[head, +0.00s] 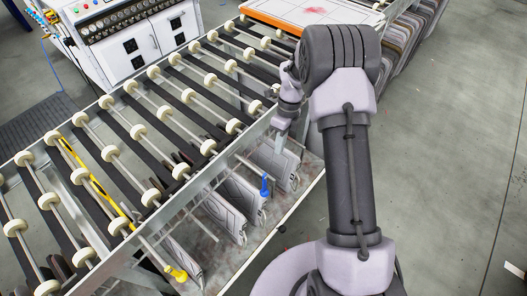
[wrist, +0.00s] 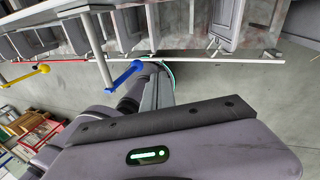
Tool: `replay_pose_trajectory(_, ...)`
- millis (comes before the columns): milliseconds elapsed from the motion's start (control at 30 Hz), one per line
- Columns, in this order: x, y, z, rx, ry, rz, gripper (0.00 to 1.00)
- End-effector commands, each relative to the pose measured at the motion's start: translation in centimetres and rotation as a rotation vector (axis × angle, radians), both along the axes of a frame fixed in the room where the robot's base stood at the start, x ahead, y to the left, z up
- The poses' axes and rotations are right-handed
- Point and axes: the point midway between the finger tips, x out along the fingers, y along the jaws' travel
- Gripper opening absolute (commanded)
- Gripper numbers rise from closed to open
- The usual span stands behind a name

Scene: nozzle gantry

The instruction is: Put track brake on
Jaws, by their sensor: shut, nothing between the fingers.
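A blue handle (head: 265,187) stands upright beside the lower side of the roller conveyor in the head view. A yellow-knobbed lever (head: 176,273) sticks out further down and left. The wrist view also shows the blue handle (wrist: 126,74) and the yellow knob (wrist: 43,69). I cannot tell from the frames which one is the track brake. My gripper (head: 280,146) is shut and empty by the conveyor's side rail, above and right of the blue handle in the picture and apart from it.
The roller conveyor (head: 140,116) with its metal side rail fills the left. Grey plates (head: 226,207) hang beneath it. A white control cabinet (head: 134,42) stands at the back left. An orange-edged table (head: 300,16) is at the top.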

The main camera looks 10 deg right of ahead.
Motion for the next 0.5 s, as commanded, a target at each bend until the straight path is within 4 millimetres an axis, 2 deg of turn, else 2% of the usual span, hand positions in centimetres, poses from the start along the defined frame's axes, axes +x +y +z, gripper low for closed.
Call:
replay_pose_trajectory(333, -0.1, 0.0, -0.5, -0.001, 0.004, -0.005, 0.00)
replay_pose_trajectory(500, -0.7, 0.5, -3.2, -0.001, 0.005, -0.003, 0.00)
